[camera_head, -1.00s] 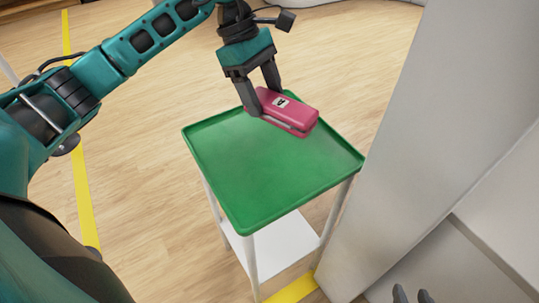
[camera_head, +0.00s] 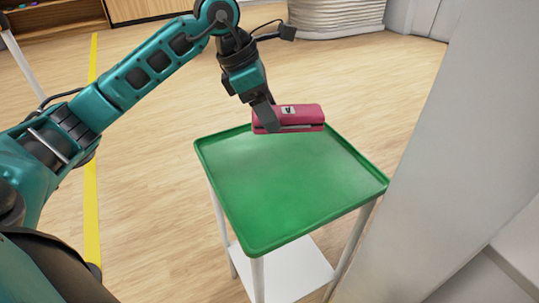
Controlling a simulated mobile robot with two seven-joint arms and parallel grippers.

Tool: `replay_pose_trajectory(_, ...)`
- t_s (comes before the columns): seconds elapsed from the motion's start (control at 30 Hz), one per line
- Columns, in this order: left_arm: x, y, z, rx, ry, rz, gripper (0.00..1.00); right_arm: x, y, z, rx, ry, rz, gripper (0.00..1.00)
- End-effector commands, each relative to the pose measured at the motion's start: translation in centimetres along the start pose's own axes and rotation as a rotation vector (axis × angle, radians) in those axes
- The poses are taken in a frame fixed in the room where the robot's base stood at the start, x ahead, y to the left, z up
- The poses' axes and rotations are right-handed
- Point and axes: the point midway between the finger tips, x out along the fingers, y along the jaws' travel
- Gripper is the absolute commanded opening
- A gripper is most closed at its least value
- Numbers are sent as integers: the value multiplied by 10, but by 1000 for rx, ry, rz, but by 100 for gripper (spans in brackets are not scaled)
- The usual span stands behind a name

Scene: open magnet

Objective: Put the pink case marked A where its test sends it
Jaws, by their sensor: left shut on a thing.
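The pink case (camera_head: 289,118) carries a white label with a dark A on its top. It is in my left gripper (camera_head: 268,119), which is shut on its left part. The case is at the far edge of the green tray top (camera_head: 270,190) of a small white-legged trolley. It looks held above the tray, though I cannot tell the exact gap. The far finger is mostly hidden. My right gripper does not show.
A pale grey wall or panel (camera_head: 445,150) stands close at the right of the trolley. A white lower shelf (camera_head: 290,272) lies under the tray. A yellow floor line (camera_head: 92,190) runs at the left. A ribbed white object (camera_head: 335,15) stands at the back. Wood floor is open behind the trolley.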

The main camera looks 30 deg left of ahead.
Motion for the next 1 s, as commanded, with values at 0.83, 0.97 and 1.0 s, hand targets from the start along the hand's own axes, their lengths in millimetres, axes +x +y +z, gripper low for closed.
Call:
replay_pose_trajectory(0.83,96,0,-41,2,-2,1,31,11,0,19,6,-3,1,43)
replay_pose_trajectory(0.97,96,0,-41,2,-2,0,31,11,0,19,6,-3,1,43)
replay_pose_trajectory(1.0,97,0,-42,2,-2,0,31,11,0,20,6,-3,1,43)
